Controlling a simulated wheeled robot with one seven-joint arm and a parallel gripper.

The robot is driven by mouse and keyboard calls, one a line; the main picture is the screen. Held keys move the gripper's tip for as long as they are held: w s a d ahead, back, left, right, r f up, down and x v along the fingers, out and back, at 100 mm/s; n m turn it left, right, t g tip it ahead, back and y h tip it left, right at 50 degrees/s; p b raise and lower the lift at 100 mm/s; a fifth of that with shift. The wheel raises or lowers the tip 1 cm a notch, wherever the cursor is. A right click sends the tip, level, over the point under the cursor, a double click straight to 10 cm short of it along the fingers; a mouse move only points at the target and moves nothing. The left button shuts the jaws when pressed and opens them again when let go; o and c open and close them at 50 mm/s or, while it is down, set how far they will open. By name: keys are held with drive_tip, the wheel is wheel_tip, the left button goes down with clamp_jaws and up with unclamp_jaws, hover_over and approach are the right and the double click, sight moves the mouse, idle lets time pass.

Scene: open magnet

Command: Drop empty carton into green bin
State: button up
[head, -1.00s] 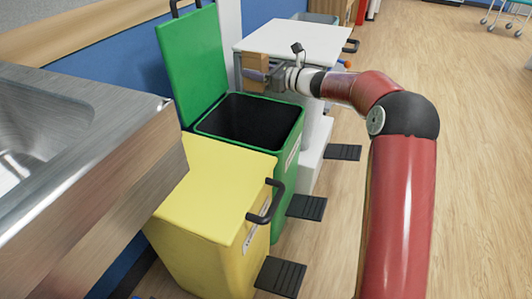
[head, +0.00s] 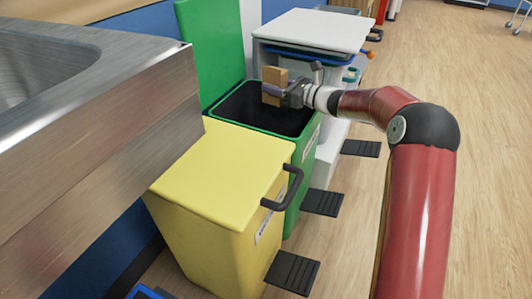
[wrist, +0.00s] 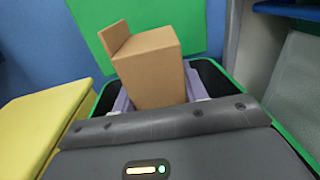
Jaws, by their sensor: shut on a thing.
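A brown empty carton (head: 273,84) is held in my gripper (head: 279,91), which is shut on it. In the wrist view the carton (wrist: 150,67) stands between the jaws with one flap sticking up. The green bin (head: 262,128) has its lid (head: 210,50) raised against the wall. The carton is over the bin's dark opening, towards its back right part in the head view. In the wrist view the bin's rim (wrist: 293,137) shows behind and beside my gripper (wrist: 160,100). How high the carton is above the rim is hard to tell.
A yellow bin (head: 222,165) with a shut lid stands in front of the green bin. A steel sink counter (head: 130,130) is at the left. A white-topped unit (head: 315,28) stands behind. Black foot pedals (head: 322,202) stick out over the floor. Floor at the right is clear.

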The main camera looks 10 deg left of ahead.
drive_tip(key=o, duration=1)
drive_tip(key=shift+d, duration=0.15)
drive_tip(key=v, duration=0.7)
drive_tip(key=shift+s+d, duration=0.2)
drive_tip(key=shift+r+p, duration=0.1)
drive_tip(key=shift+p, duration=0.2)
